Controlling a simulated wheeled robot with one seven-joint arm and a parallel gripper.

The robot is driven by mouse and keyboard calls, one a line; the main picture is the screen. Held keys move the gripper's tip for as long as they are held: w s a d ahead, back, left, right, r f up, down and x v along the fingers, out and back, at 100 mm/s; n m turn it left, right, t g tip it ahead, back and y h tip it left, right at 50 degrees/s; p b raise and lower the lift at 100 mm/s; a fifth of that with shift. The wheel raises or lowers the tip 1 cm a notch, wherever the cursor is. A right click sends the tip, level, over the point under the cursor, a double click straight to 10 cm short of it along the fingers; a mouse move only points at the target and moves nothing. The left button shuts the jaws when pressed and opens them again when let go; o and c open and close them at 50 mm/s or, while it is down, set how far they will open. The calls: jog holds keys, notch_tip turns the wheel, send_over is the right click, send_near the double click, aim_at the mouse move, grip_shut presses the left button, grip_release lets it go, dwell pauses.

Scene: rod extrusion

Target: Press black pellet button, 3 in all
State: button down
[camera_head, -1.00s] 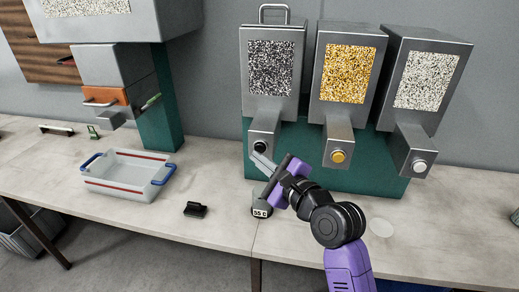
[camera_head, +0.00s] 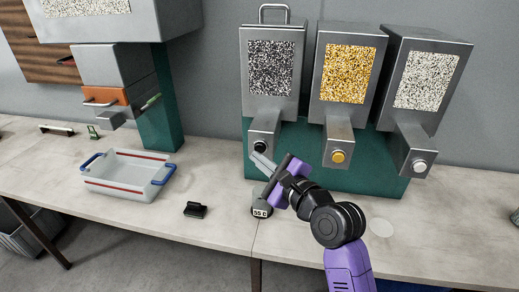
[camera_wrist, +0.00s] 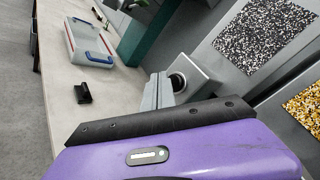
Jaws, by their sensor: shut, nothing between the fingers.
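The black pellet button (camera_head: 260,147) sits on the front of the spout under the left hopper (camera_head: 270,70), whose window shows black and white pellets. In the wrist view the button (camera_wrist: 178,82) is a dark disc in a pale ring on the grey spout. My gripper (camera_head: 254,156) is shut and empty. Its fingertips are right at the lower left edge of the button in the head view; I cannot tell whether they touch it. In the wrist view the fingertips (camera_wrist: 160,78) are just left of the button.
A yellow button (camera_head: 338,156) and a white button (camera_head: 419,165) are on the spouts to the right. A clear bin (camera_head: 125,190) with blue handles, a black block (camera_head: 195,210) and a small display marked 55 C (camera_head: 261,212) are on the table.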

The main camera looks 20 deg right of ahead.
jog(key=shift+w+d, duration=0.1)
jog(key=shift+w, duration=0.05)
jog(key=shift+w+d, duration=0.15)
jog(key=shift+w, duration=0.05)
jog(key=shift+w+d+p, duration=0.3)
jog(key=shift+w+d, duration=0.05)
jog(key=shift+w, duration=0.05)
dwell(1.0)
jog(key=shift+s+a, duration=0.1)
jog(key=shift+s+a+p, duration=0.45)
jog(key=shift+s+p, duration=0.2)
jog(key=s+a+p, duration=0.1)
jog(key=s, duration=0.1)
jog(key=s+a+p, duration=0.2)
dwell(0.7)
